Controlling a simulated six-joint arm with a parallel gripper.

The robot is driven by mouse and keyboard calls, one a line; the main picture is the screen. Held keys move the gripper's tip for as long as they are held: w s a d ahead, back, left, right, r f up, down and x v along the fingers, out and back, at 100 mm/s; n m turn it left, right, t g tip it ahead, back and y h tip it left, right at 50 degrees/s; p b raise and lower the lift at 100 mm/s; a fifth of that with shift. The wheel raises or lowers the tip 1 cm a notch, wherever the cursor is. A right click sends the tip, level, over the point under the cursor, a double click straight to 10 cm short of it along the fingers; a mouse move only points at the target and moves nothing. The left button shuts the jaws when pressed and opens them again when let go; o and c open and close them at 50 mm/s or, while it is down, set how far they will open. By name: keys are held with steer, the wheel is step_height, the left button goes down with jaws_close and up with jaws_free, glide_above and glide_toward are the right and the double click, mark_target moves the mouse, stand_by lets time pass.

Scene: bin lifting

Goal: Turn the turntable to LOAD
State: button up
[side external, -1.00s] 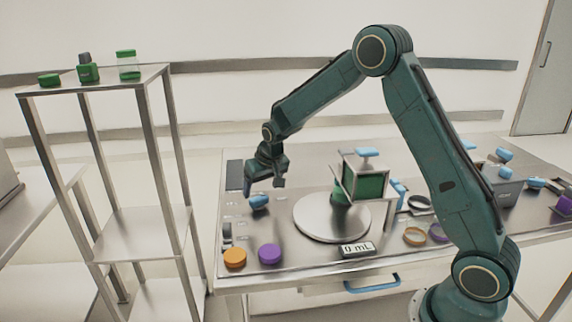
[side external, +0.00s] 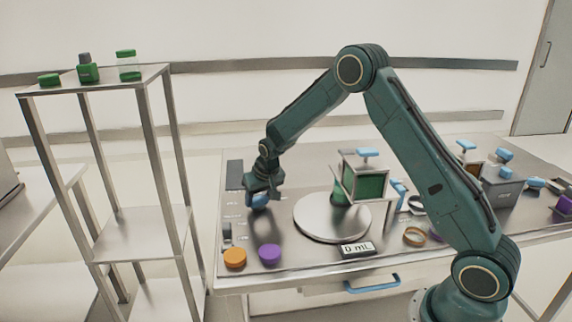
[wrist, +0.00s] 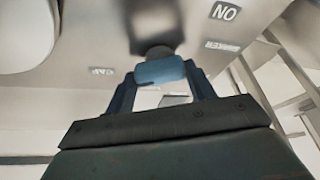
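The turntable (side external: 318,222) is a round silver disc on the bench. Its pale curved edge also shows in the wrist view (wrist: 24,35). A blue handle (side external: 259,202) stands on the bench left of the disc. My gripper (side external: 262,198) points down over this handle. In the wrist view my gripper (wrist: 160,82) has its fingers apart on either side of the blue handle (wrist: 160,70). The fingers lie close to the handle's ends; firm contact cannot be seen.
A green-faced box (side external: 366,184) stands by the disc's right side. Orange (side external: 235,257) and purple (side external: 270,254) discs and a "0 mL" display (side external: 357,249) lie at the front. A grey bin (side external: 500,190) is at the right. A shelf rack (side external: 95,85) stands left.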

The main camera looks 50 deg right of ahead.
steer(key=c, duration=0.4)
steer(key=shift+n, duration=0.4)
steer(key=n+y, duration=0.2)
steer(key=n, duration=0.3)
steer(key=shift+d, duration=0.2)
steer(key=n+y, duration=0.1)
steer(key=n, duration=0.3)
steer(key=shift+w+d+y, duration=0.1)
steer(key=shift+w+y, duration=0.05)
steer(key=shift+y, duration=0.25)
steer(key=shift+n+g+y, duration=0.4)
steer(key=shift+n+g, duration=0.2)
steer(key=shift+n, duration=0.9)
